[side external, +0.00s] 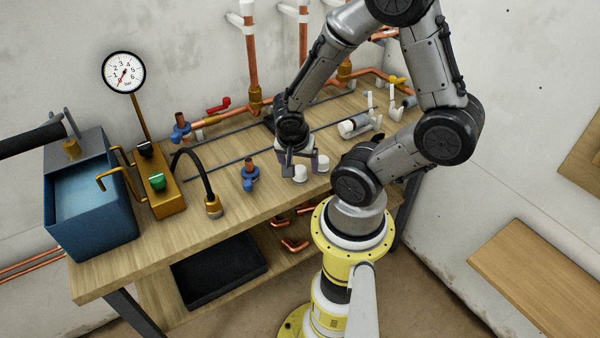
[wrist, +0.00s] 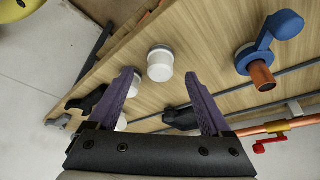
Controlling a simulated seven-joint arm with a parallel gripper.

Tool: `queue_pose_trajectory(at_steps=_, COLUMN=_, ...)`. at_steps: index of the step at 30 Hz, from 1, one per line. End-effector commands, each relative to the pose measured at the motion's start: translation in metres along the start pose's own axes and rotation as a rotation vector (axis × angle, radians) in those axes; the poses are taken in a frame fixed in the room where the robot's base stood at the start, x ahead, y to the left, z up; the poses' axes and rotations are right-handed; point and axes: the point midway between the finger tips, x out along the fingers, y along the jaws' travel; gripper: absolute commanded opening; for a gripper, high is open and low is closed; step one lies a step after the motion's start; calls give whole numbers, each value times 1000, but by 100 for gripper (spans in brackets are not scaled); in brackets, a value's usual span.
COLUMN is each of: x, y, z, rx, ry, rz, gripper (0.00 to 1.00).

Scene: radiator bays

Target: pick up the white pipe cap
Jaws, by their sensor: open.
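A white pipe cap (wrist: 160,66) stands on the wooden bench in the wrist view, just beyond and between my fingertips. In the side external view two white caps stand side by side near the bench's front edge, one on the left (side external: 300,174) and one on the right (side external: 323,163). In the wrist view other white pieces are partly hidden behind my left finger. My gripper (side external: 300,165) is open and empty, low over the bench by the caps. Its two purple fingers (wrist: 161,77) are spread apart. I cannot tell whether a finger touches a cap.
A blue valve with a copper stub (side external: 249,175) stands left of the caps; it also shows in the wrist view (wrist: 262,75). Dark rods (side external: 232,162) lie behind. A gauge stand (side external: 160,190) and blue tank (side external: 92,210) are at left. White fittings (side external: 368,122) lie at right.

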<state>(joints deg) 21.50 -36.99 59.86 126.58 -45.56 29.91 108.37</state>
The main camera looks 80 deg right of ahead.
Motion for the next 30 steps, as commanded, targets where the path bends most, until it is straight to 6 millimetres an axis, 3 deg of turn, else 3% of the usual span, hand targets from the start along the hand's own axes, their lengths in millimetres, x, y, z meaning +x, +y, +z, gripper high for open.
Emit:
queue_pose_trajectory(at_steps=6, x=26, y=0, z=-1, rx=2, ry=-1, rz=2, gripper=83)
queue_pose_trajectory(at_steps=16, x=31, y=0, z=-1, rx=1, ry=-1, rz=-1, gripper=83)
queue_pose_trajectory(at_steps=28, x=30, y=0, z=-1, rx=0, ry=-1, rz=-1, gripper=13)
queue_pose_trajectory(at_steps=30, x=30, y=0, z=-1, rx=0, ry=-1, rz=-1, gripper=12)
